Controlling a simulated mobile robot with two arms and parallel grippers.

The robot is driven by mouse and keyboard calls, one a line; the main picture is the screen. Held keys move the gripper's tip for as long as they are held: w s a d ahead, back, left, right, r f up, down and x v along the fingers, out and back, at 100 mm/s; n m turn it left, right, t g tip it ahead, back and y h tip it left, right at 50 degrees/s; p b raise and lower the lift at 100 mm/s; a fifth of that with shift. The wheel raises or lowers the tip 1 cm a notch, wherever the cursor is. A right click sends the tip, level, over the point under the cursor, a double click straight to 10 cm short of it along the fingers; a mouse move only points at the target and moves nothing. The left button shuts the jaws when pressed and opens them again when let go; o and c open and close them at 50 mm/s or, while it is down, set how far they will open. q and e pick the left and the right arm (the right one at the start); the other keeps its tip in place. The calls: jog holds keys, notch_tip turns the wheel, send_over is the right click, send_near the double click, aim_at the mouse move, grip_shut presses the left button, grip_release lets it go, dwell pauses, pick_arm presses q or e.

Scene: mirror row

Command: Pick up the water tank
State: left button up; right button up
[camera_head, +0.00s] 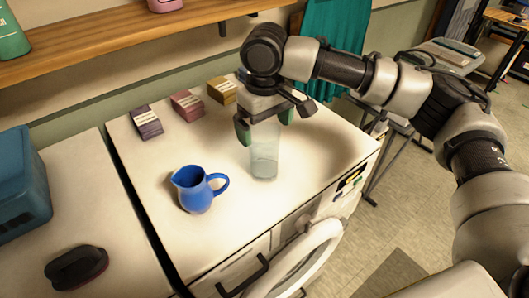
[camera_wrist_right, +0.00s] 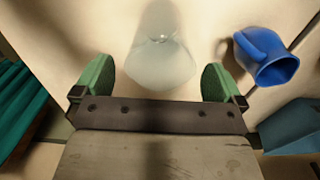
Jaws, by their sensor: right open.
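A clear, pale translucent container (camera_head: 264,162), which looks like the water tank, stands upright on the white appliance top (camera_head: 215,245). My right gripper (camera_head: 265,126) is just above it, pointing down, with green finger pads spread apart. In the right wrist view the container (camera_wrist_right: 162,58) lies between and slightly beyond the two open pads of the gripper (camera_wrist_right: 158,82). I see no contact between pads and container. The base of the container shows in the head view; its upper rim is partly hidden by the gripper. My left gripper is not in view.
A blue jug (camera_head: 196,189) stands left of the container. Several small stacked boxes (camera_head: 187,105) line the back edge under a wooden shelf (camera_head: 120,40). A blue box (camera_head: 18,185) and a dark brush-like object (camera_head: 76,268) sit on the left surface.

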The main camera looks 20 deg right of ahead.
aim_at(264, 139)
notch_tip(264, 139, down, 4)
jog(key=shift+r+p, duration=0.15)
jog(key=shift+p, duration=0.55)
jog(key=shift+f, duration=0.4)
jog(key=shift+c, duration=0.3)
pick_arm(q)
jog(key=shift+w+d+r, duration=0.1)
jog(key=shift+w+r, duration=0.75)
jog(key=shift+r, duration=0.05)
pick_arm(e)
jog(key=c, duration=0.9)
jog(key=shift+r, duration=0.2)
jog(key=shift+r+b, duration=0.55)
jog(key=shift+r, duration=0.55)
jog(key=shift+s+d+r+b, duration=0.15)
jog(key=shift+r+b, duration=0.2)
jog(key=shift+r, duration=0.5)
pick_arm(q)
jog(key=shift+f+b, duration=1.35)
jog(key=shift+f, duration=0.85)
pick_arm(e)
jog(key=s+d+r, duration=0.6)
jog(key=s+d, duration=0.1)
jog(key=s, duration=0.1)
jog(key=shift+d+r, duration=0.25)
jog(key=shift+r, duration=0.1)
